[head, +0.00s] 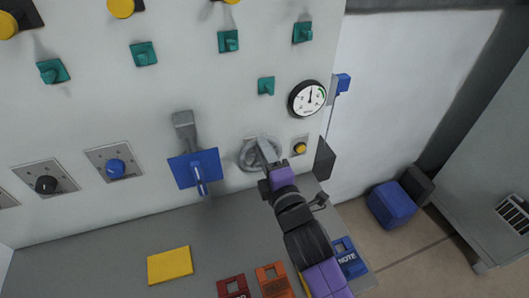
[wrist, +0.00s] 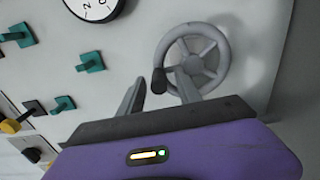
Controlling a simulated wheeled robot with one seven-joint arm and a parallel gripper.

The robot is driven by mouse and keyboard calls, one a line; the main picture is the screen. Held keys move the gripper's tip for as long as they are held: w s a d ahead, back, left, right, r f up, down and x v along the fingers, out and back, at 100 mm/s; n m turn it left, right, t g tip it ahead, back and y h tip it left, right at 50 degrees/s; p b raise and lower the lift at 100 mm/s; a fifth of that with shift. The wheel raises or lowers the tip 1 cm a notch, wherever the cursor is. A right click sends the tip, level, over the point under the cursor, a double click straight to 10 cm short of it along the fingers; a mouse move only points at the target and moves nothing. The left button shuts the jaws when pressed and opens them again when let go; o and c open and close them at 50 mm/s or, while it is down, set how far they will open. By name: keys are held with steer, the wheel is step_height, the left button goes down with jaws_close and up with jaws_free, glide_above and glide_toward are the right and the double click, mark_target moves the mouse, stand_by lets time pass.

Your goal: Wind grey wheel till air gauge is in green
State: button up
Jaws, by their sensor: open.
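The grey wheel (head: 247,158) is on the pale panel, partly hidden behind my gripper in the head view. The wrist view shows its round rim, spokes and hub (wrist: 194,64), with a dark handle knob (wrist: 159,80) at the rim's lower left. My gripper (head: 266,152) is at the wheel. In the wrist view its fingers (wrist: 160,88) are apart, with the knob appearing between them; contact cannot be told. The round white air gauge (head: 307,98) is above right of the wheel. Its needle points about straight up, and a small green mark shows towards the right of the dial.
A yellow button (head: 299,149) is just right of the wheel. A blue plate with a lever (head: 200,169) is on its left. Teal hooks (head: 266,86) stick out above. A yellow block (head: 170,265) and note holders (head: 348,258) lie below on the grey ledge.

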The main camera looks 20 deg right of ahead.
steer(key=s+b, duration=0.1)
steer(key=s, duration=0.7)
steer(key=shift+w, duration=0.1)
stand_by(0.4)
